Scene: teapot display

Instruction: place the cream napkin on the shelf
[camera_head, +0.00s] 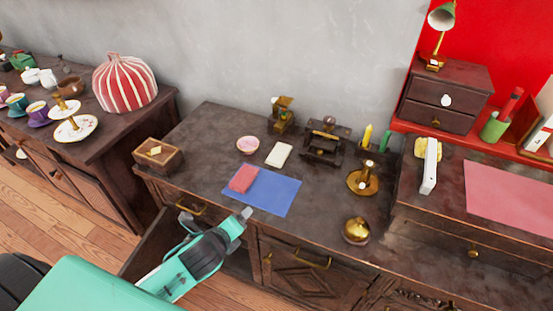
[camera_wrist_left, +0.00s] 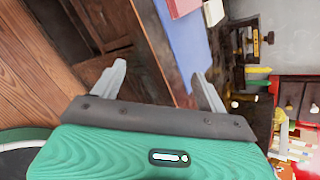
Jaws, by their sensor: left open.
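The cream napkin (camera_head: 279,154) lies flat and folded on the dark wooden counter, behind the blue mat (camera_head: 272,196). A cream patch in the left wrist view (camera_wrist_left: 213,12) appears to be the same napkin at the top edge. My left gripper (camera_head: 217,215) is at the counter's front edge, left of and in front of the mat, away from the napkin. In the left wrist view (camera_wrist_left: 160,76) its fingers are spread with nothing between them. A red shelf (camera_head: 470,146) runs along the right wall. My right gripper is not in view.
A folded red cloth (camera_head: 243,178) lies on the mat. A pink bowl (camera_head: 248,145), a small dark rack (camera_head: 325,143), a brass candle holder (camera_head: 363,181) and a golden lidded pot (camera_head: 356,231) stand around. A wooden box (camera_head: 158,155) is left.

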